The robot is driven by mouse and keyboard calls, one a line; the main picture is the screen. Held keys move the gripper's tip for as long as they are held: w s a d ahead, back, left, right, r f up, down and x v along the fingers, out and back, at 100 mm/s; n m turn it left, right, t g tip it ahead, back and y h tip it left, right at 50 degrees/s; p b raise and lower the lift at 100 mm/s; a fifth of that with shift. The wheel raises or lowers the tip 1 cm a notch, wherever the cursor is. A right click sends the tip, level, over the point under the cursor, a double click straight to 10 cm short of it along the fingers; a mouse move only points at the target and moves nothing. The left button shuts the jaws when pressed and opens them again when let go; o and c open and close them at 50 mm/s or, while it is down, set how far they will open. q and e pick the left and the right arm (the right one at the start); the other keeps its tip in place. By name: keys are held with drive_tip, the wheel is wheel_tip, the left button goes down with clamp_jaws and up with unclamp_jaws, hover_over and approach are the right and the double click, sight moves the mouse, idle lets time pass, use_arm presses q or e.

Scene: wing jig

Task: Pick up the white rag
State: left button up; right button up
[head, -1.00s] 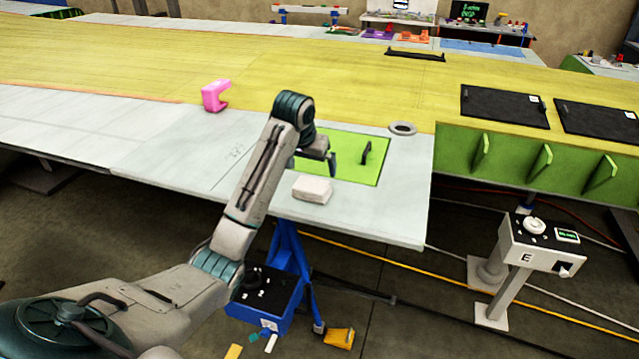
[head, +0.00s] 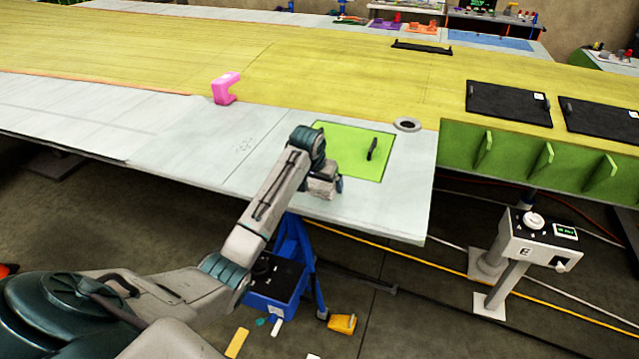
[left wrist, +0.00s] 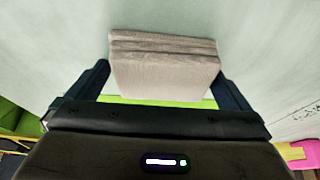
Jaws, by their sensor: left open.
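The white rag (left wrist: 165,70) is a folded, layered block. In the left wrist view it lies between the two dark fingers of my left gripper, on the pale panel surface. My left gripper (head: 326,190) is open and is down over the rag at the near edge of the green panel (head: 352,140). Each finger stands beside one side of the rag; I cannot tell whether they touch it. In the head view the gripper and wrist hide most or all of the rag. My right gripper is not in view.
A pink clamp-like piece (head: 225,88) stands on the wing to the left. A black handle (head: 372,149) rises from the green panel and a grey ring (head: 407,124) lies beyond it.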

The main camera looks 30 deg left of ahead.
use_arm(q)
drive_tip(key=shift+c, duration=0.2)
drive_tip(key=c, duration=0.7)
drive_tip(key=shift+o, duration=0.2)
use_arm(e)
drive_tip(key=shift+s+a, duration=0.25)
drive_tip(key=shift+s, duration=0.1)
use_arm(q)
drive_tip(key=shift+r, duration=0.1)
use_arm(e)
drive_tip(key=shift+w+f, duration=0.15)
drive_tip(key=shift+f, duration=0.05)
use_arm(q)
drive_tip(key=shift+r+b, duration=0.5)
drive_tip(key=shift+b, duration=0.15)
wheel_tip(320, 180, up, 2)
drive_tip(key=shift+r+b, duration=0.1)
drive_tip(key=shift+b, duration=0.85)
drive_tip(key=s+d+r, duration=0.1)
drive_tip(key=s+d, duration=0.2)
drive_tip(key=s, duration=0.4)
drive_tip(key=s+d+b, duration=0.1)
drive_tip(key=s+d, duration=0.2)
drive_tip(key=s, duration=0.5)
drive_tip(key=shift+r, duration=0.4)
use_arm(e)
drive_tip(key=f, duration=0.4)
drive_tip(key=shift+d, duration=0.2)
